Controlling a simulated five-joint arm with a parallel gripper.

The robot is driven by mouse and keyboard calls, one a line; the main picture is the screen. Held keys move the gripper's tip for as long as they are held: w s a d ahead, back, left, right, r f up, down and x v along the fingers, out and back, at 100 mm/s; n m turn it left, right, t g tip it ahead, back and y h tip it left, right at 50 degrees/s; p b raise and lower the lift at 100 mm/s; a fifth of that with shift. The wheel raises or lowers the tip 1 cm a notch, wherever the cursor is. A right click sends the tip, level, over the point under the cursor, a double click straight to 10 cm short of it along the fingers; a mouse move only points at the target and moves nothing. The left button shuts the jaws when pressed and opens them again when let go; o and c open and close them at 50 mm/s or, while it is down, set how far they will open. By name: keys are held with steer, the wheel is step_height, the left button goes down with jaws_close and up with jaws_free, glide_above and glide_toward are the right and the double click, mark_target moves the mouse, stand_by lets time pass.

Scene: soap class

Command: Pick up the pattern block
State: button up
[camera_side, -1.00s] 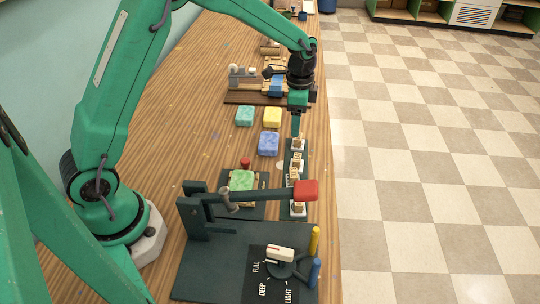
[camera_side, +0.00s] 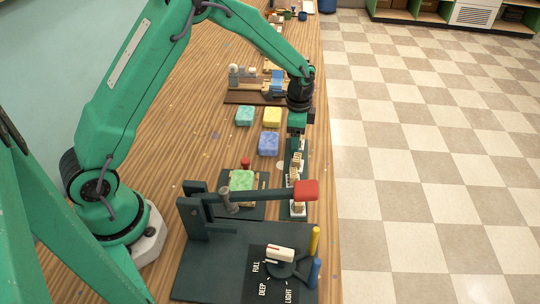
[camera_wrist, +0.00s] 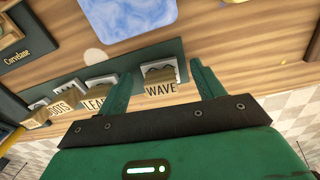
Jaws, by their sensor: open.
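Several small pale pattern blocks stand in a row in a narrow dark green rack (camera_side: 285,172) along the table's right side. In the wrist view, a block marked WAVE (camera_wrist: 160,89) stands between the fingers of my gripper (camera_wrist: 161,70). The fingers are open, one on each side of it, and I cannot tell whether either touches it. Blocks marked LEAF (camera_wrist: 95,104) and one partly cut to "OTS" (camera_wrist: 60,108) stand to its left. In the side view my gripper (camera_side: 297,142) is low at the rack's far end and hides the block there.
Blue (camera_side: 268,143), yellow (camera_side: 272,117) and teal (camera_side: 244,116) soap bars lie left of the rack. A dial panel (camera_side: 270,285) is nearest. The table's right edge is close to the rack.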

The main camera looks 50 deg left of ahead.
steer(key=shift+f, duration=0.2)
steer(key=shift+c, duration=0.5)
steer(key=c, duration=1)
steer(key=shift+o, duration=0.2)
steer(key=shift+r, duration=0.15)
steer(key=shift+r, duration=0.9)
step_height(320, 180, up, 2)
steer(key=shift+r, duration=0.25)
steer(key=s+d+r, duration=0.6)
steer(key=d, duration=0.3)
steer(key=shift+s+d+r, duration=0.15)
steer(key=shift+d+r, duration=0.15)
steer(key=shift+d, duration=0.1)
steer(key=shift+s+a, duration=0.1)
